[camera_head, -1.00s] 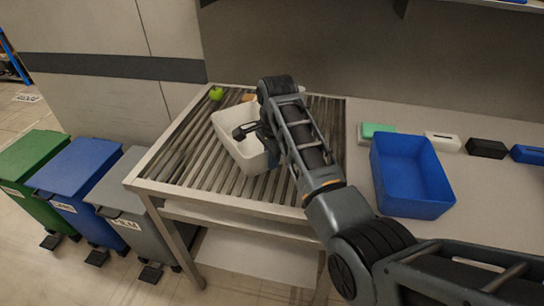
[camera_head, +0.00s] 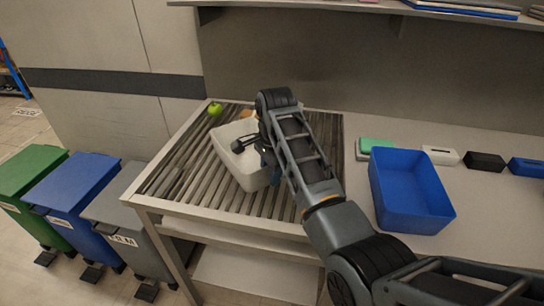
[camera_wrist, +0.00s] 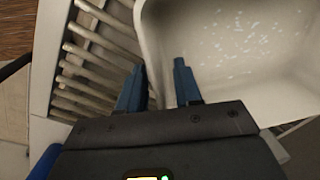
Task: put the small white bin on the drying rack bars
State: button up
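The small white bin (camera_head: 238,172) sits, turned at an angle, over the slatted bars (camera_head: 178,178) of the metal-framed table in the head view. Its contact with the bars is partly hidden. In the wrist view the bin's pale inside (camera_wrist: 245,50) fills the upper right, with bars (camera_wrist: 85,75) at left. My gripper (camera_head: 243,143) is at the bin's rim. In the wrist view its two blue fingers stand apart (camera_wrist: 158,85), one over the bin's inside and one outside over the bars, with the bin wall between them. The fingers look open.
A green apple (camera_head: 215,108) lies at the bars' back left corner; an orange-brown item (camera_head: 246,115) is behind the bin. A blue bin (camera_head: 408,190) stands on the counter at right, near a green-topped box (camera_head: 375,146). Waste bins (camera_head: 70,200) stand on the floor at left.

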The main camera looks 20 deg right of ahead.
notch_tip(320, 180, up, 11)
jog(key=shift+s+f, duration=0.15)
jog(key=shift+f, duration=0.05)
jog(key=shift+s+d+r, duration=0.1)
jog(key=shift+s+r, duration=0.1)
jog(key=shift+r, duration=0.05)
jog(key=shift+s, duration=0.2)
dwell(0.6)
